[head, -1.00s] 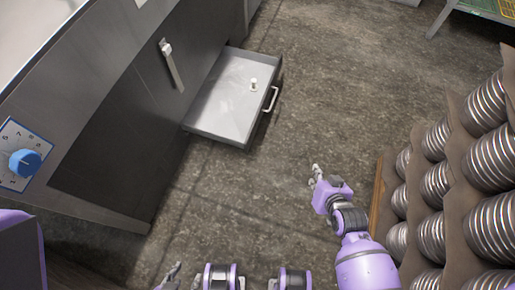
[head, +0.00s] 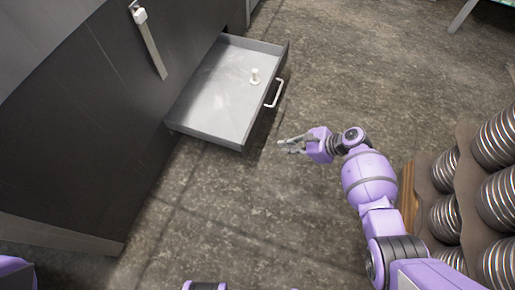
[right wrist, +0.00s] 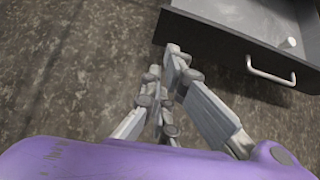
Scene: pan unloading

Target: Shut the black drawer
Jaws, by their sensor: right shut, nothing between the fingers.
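The black drawer (head: 205,128) stands pulled out of the dark cabinet in the head view, with a grey inside and a pale bar handle (head: 274,93) on its front. A small white piece (head: 255,76) stands inside it. My right gripper (head: 282,146) is shut and empty, in front of the drawer's near corner and apart from the handle. In the right wrist view the shut fingers (right wrist: 165,62) point toward the drawer front (right wrist: 225,42), with the handle (right wrist: 270,74) to their right. My left gripper is not in view.
The dark cabinet (head: 80,130) fills the left, with a pale upright lever (head: 150,45) on its face. Stacks of ribbed metal rolls (head: 490,205) on brown sheets stand at the right. The floor between them is clear.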

